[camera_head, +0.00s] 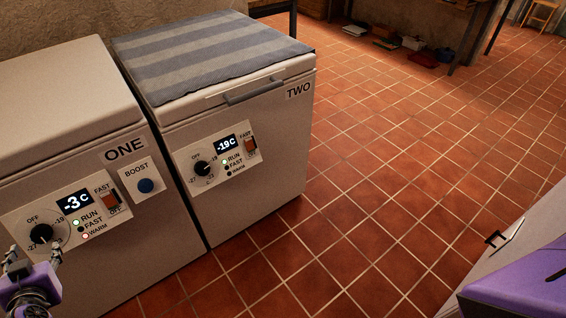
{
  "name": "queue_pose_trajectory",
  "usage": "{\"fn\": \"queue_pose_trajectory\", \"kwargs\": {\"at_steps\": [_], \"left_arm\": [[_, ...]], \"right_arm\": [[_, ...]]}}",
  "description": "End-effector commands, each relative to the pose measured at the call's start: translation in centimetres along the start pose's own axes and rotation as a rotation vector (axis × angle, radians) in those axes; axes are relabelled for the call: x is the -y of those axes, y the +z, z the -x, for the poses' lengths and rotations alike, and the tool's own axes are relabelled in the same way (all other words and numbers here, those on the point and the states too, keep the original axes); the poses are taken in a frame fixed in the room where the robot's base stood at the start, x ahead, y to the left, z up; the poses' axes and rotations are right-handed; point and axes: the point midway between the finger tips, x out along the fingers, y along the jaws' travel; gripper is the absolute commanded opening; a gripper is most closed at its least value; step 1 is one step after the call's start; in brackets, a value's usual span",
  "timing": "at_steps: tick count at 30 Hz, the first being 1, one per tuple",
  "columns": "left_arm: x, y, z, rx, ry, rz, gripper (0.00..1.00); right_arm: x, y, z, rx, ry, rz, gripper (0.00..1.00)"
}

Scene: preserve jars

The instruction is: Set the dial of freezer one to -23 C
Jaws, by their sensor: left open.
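Freezer one (75,150) is a white chest at the left, lettered ONE. The dial's exact setting is too small to tell. Its display (75,202) reads -3 C. The RUN light is green and the WARM light is red. My left gripper (34,256) is open at the lower left, its fingertips just below and in front of the dial. I cannot tell whether they touch it. My right gripper is not in view.
The tiled floor (400,160) to the right is clear.

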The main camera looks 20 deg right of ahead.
Motion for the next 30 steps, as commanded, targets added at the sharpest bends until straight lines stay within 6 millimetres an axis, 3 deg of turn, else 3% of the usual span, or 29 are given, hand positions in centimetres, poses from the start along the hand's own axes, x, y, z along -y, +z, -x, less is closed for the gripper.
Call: {"fn": "queue_pose_trajectory", "kwargs": {"at_steps": [1, 5, 12, 18, 28, 30], "left_arm": [[-0.4, -0.8, -0.1, -0.014, 0.015, 0.027, 0.50], [-0.6, -0.7, -1.2, -0.012, 0.022, 0.051, 0.50], [-0.7, -0.7, -5.1, -0.011, 0.021, 0.046, 0.50], [-0.7, -0.6, -7.3, -0.010, 0.021, 0.044, 0.50], [-0.6, -0.7, -7.8, -0.010, 0.020, 0.043, 0.50], [-0.6, -0.7, -7.8, -0.010, 0.020, 0.043, 0.44]], "right_arm": [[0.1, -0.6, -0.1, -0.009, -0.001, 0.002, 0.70], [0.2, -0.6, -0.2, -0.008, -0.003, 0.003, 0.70], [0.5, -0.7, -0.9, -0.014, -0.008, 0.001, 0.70], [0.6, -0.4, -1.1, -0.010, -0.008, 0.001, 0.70], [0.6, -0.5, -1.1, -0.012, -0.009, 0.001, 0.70], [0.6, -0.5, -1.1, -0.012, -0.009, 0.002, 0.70]]}}
